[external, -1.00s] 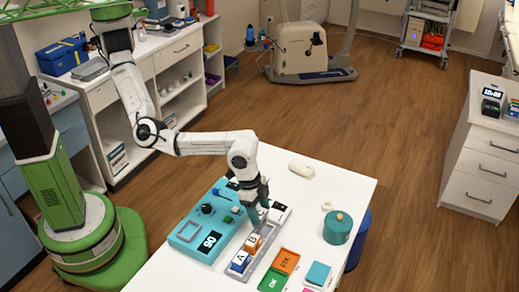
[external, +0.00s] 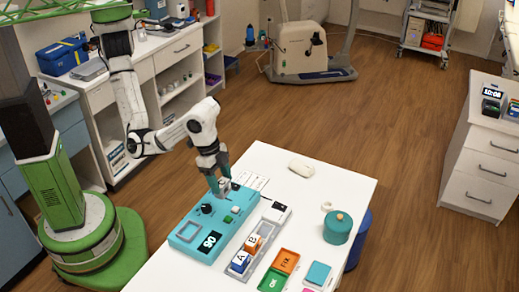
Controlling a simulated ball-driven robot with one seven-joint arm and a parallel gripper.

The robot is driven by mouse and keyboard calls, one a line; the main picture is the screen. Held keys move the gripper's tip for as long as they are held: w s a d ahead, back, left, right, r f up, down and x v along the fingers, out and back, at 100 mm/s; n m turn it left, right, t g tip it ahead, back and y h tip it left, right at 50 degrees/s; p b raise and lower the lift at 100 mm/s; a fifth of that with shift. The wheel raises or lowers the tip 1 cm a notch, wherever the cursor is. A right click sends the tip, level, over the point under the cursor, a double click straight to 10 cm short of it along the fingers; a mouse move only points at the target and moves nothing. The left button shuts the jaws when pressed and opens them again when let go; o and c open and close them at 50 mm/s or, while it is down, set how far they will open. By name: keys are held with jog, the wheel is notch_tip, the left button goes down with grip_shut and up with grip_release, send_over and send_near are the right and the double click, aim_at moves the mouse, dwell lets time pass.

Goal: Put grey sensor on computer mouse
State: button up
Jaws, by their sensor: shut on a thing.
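The computer mouse (external: 301,169) is a smooth off-white shape lying on the white table toward its far side. My gripper (external: 222,190) is above the far part of the teal panel, left of the mouse and well apart from it. It is shut on a small light-grey block (external: 223,185), which looks like the grey sensor. The fingers partly hide the block, and its details are too small to tell.
The teal panel (external: 186,232) carries a dark knob, small buttons and a display reading 90. A grey tray (external: 231,267) beside it holds blocks A and B. A teal lidded pot (external: 338,228) and a white ring (external: 327,206) stand right.

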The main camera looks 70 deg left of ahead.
jog(key=w+a+r+n+y+p, duration=0.15)
jog(key=w+a+n+p, duration=0.3)
jog(key=w+a, duration=1.55)
jog(key=b, duration=0.8)
send_over(301, 168)
jog(key=s, duration=0.2)
jog(key=s+a+x, duration=0.1)
jog(key=s+x, duration=0.1)
jog(key=x, duration=0.7)
jog(key=shift+w+d+f+t+h+p, duration=0.1)
jog(key=shift+w+f+t+h+p, duration=0.1)
jog(key=shift+f, duration=0.6)
jog(key=shift+w+d+f+t+h+p, duration=0.1)
jog(key=shift+w+f+t+p, duration=0.1)
jog(key=shift+f, duration=0.65)
jog(key=shift+f, duration=0.15)
jog(key=o, duration=1.1)
